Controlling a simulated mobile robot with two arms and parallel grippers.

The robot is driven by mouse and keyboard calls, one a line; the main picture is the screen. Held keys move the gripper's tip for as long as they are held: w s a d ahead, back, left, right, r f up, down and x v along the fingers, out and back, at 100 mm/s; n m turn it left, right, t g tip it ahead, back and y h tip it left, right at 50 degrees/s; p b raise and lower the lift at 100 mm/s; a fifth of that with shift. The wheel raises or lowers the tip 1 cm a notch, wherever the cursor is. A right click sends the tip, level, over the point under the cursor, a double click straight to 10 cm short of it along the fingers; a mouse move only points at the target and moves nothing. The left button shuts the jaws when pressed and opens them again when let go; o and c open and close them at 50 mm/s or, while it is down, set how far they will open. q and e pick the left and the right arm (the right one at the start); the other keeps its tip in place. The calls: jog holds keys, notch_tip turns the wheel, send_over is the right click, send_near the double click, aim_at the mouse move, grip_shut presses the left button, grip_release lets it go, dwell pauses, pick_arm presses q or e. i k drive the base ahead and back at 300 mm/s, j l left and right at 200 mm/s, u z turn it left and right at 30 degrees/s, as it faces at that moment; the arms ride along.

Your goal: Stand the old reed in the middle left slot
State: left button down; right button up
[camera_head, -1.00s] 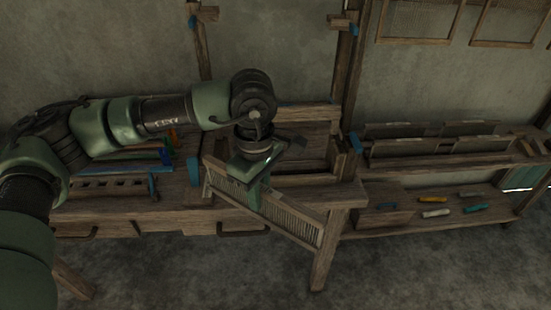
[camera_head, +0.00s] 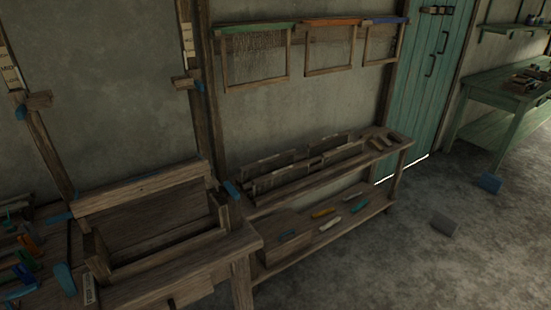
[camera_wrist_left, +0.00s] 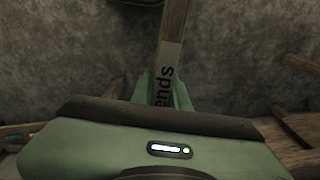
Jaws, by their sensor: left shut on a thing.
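In the left wrist view my left gripper (camera_wrist_left: 164,92) is shut on the old reed (camera_wrist_left: 174,38), a wooden bar with a pale label whose readable part says "ends". The bar runs up and away from the fingers; its far part leaves the picture. Neither the held reed nor my grippers show in the head view. There, a long rack (camera_head: 300,182) on top of a wooden bench holds several upright dark panels in a left and a right group. I cannot clearly make out the single slots or which one is free.
The wooden loom frame (camera_head: 150,190) stands left of the rack, with a post at its corner. The bench's lower shelf (camera_head: 325,232) carries several coloured pieces. Framed meshes (camera_head: 255,57) hang on the wall.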

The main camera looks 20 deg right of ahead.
aim_at(339, 155)
jog(key=i+l+z, duration=0.15)
jog(key=l+z, duration=0.2)
jog(key=i+l+z, duration=0.2)
jog(key=z, duration=0.15)
jog(key=i+l+z, duration=0.45)
jog(key=i+z, duration=0.15)
jog(key=i+l+z, duration=0.1)
jog(key=i+z, duration=0.25)
jog(key=i+u, duration=0.35)
jog(key=i+l+u, duration=0.1)
jog(key=u, duration=0.3)
jog(key=i+l+u, duration=0.2)
jog(key=u, duration=0.15)
